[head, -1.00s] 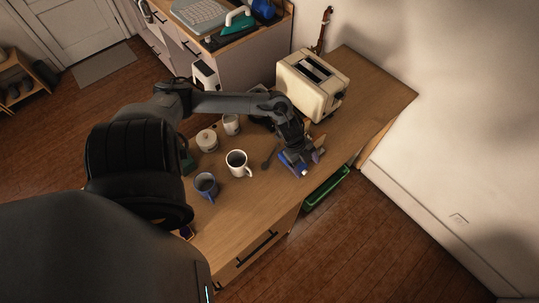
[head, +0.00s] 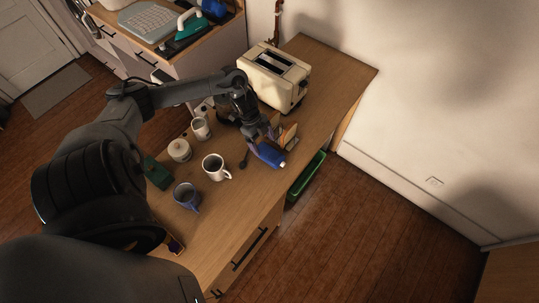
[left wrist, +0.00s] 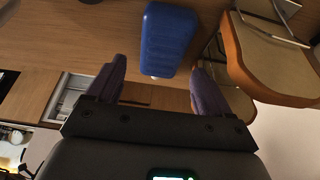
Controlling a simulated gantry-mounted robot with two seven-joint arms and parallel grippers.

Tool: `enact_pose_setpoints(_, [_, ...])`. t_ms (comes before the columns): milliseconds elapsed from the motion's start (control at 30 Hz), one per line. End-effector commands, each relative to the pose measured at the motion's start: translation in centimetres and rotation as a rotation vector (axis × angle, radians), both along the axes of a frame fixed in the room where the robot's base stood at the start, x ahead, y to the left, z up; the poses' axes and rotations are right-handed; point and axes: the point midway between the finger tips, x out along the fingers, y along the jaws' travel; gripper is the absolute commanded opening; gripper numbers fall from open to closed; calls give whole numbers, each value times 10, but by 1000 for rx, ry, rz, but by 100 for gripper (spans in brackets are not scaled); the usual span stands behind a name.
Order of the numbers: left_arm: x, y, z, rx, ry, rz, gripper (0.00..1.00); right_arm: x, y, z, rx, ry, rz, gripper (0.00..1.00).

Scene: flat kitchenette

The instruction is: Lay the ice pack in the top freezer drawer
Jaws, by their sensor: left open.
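The blue ice pack (head: 271,155) with a white cap is on the wooden counter near its front edge. It also shows in the left wrist view (left wrist: 170,38), lying just beyond and between the fingertips. My left gripper (left wrist: 155,76) is open, with one finger to each side of the pack's capped end; I see no contact. In the head view the left gripper (head: 270,138) partly hides the pack. The freezer drawer is not clearly identifiable in either view. My right gripper is not in view.
A cream toaster (head: 274,76) stands behind the gripper. A white mug (head: 215,167), a blue mug (head: 186,196), another mug (head: 200,128) and a lidded pot (head: 179,150) stand to the left. A green bin (head: 306,176) is below the counter edge.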

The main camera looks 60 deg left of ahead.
Motion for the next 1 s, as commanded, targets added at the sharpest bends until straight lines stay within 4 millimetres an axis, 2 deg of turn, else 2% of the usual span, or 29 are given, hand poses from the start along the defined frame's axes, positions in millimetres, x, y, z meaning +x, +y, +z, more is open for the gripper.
enact_pose_setpoints(267, [4,-6,-15,-1,0,1,81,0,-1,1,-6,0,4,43])
enact_pose_setpoints(600, [12,-18,-52,0,-1,0,81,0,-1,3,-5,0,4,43])
enact_pose_setpoints(933, [12,-20,-58,2,0,-2,81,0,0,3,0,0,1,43])
enact_pose_setpoints(967, [12,-20,-58,2,0,-2,79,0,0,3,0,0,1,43])
enact_pose_setpoints(1000, [12,-20,-58,2,0,-2,73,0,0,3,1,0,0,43])
